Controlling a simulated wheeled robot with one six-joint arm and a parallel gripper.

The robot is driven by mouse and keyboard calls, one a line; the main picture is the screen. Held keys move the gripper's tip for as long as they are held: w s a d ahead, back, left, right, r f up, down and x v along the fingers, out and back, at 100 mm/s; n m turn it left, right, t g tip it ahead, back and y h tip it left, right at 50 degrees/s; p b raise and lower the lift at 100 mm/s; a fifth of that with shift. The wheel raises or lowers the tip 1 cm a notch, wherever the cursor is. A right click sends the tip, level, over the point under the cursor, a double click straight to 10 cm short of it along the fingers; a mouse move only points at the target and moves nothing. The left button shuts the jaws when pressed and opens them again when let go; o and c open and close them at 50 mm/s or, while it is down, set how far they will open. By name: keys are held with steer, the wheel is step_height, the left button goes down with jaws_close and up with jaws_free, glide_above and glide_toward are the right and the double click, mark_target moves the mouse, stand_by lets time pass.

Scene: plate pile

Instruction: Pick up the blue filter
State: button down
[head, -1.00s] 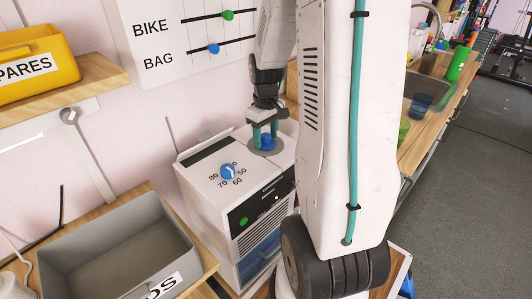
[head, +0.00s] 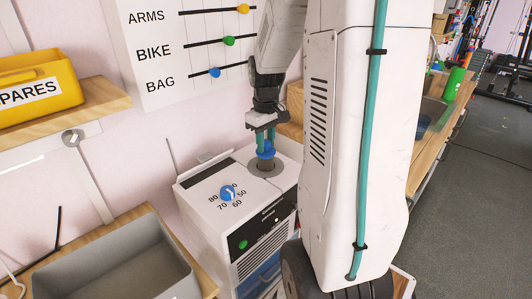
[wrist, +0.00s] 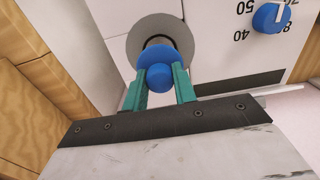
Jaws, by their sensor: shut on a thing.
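The blue filter (head: 266,150) is a small piece with a rounded blue top, above the round grey port on top of the white machine (head: 190,193). My gripper (head: 266,143) points down with its teal fingers shut on the filter. In the wrist view the filter's blue knob (wrist: 159,77) sits between the two teal fingertips, with a wider blue part beyond it. The grey ring of the port (wrist: 143,30) and its dark opening show behind the filter. I cannot tell whether the filter's lower end is clear of the port.
A blue dial (head: 228,193) with numbers is on the machine's top, left of the port. A grey bin (head: 120,265) stands at lower left and a yellow SPARES bin (head: 35,82) on a shelf. A board with sliders (head: 190,50) hangs behind.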

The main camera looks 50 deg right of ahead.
step_height(320, 180, up, 13)
stand_by(0.3)
steer(key=shift+f, duration=0.15)
